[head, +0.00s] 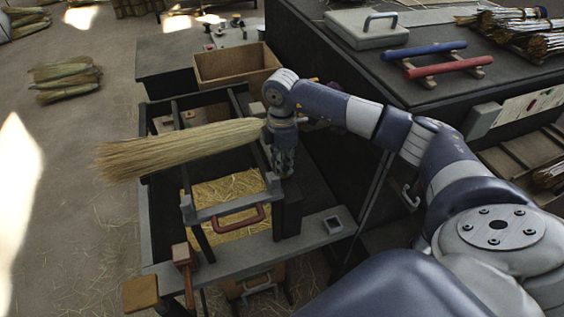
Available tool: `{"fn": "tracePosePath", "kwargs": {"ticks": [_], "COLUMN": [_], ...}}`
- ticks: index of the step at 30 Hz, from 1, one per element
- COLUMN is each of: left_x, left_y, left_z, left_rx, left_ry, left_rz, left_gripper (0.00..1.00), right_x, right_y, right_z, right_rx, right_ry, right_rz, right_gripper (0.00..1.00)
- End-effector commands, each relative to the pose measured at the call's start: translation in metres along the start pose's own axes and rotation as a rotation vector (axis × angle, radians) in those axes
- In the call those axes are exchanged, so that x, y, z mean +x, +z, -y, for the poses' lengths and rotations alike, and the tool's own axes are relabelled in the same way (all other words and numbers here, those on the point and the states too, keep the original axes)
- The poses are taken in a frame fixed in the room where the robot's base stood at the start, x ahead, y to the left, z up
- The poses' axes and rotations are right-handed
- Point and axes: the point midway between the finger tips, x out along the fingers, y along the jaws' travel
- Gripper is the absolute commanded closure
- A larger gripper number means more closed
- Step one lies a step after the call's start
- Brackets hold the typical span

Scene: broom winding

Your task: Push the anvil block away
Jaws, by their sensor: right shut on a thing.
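A dark upright block (289,212), which looks like the anvil block, stands at the right end of the grey crossbar (228,206) on the winding bench. My right gripper (284,168) points down at the top of this block, its fingers closed. The fingers hide the contact, so the exact grip is hard to see. A straw broom head (180,148) lies across the bench frame, bristles to the left. Its narrow end passes behind my right wrist. My left gripper is not in view.
A wooden mallet (184,262) is at the front. An open wooden box (237,65) stands behind. A dark cabinet (330,75) with red and blue bars bounds the right side.

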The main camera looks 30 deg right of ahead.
Motion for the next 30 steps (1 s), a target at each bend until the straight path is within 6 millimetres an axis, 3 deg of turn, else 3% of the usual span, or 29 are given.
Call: {"fn": "tracePosePath", "kwargs": {"ticks": [3,8,9,11,16,21,23,30], "left_x": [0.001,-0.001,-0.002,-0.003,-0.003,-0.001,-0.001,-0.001], "left_y": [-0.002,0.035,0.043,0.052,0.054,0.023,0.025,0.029], "left_z": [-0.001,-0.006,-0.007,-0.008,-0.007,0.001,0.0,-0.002], "left_rx": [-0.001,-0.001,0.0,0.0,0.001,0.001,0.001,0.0], "left_ry": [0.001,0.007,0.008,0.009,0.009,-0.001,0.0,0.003], "left_rz": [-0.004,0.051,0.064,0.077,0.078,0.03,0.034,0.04], "left_gripper": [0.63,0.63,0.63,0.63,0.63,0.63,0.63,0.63], "right_x": [-0.002,-0.003,-0.004,-0.004,-0.002,-0.002,-0.005,-0.046], "right_y": [0.001,0.001,0.002,0.002,0.001,0.001,0.001,0.001], "right_z": [-0.009,-0.01,-0.01,-0.01,-0.008,-0.007,-0.007,-0.007], "right_rx": [0.007,0.007,0.008,0.007,0.006,0.005,0.005,0.004], "right_ry": [0.031,0.034,0.034,0.033,0.026,0.023,0.023,0.027], "right_rz": [-0.002,-0.003,-0.003,-0.003,-0.002,-0.002,-0.002,-0.003], "right_gripper": [1.0,1.0,0.77,0.63,0.63,0.63,0.63,0.63]}}
